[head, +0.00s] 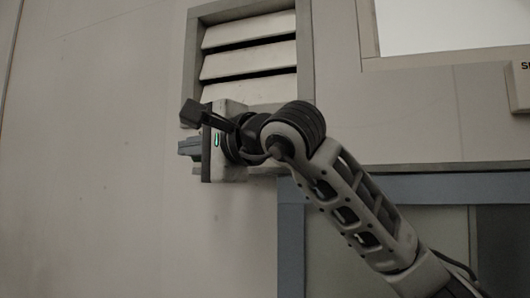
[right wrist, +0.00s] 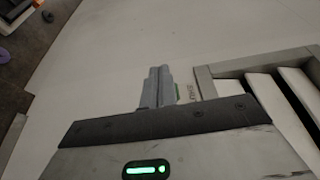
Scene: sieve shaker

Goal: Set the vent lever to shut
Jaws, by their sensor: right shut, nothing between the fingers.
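The louvred vent (head: 249,62) is set in the pale wall in the upper middle of the head view. Its frame and slats show at the right of the right wrist view (right wrist: 268,92). My right gripper (head: 186,148) is shut and empty, pointing left, just below and left of the vent in the head view. In the right wrist view its fingertips (right wrist: 160,70) are together near the wall. A small label (right wrist: 187,93) with a green patch shows just right of the fingers. I cannot make out the vent lever; my gripper and wrist may hide it. My left gripper is out of view.
A blue-grey frame (head: 400,188) runs below the vent at the right, behind my right arm. A bright panel (head: 450,22) and a partly cut-off sign (head: 519,86) are at the upper right. The wall left of my gripper is bare.

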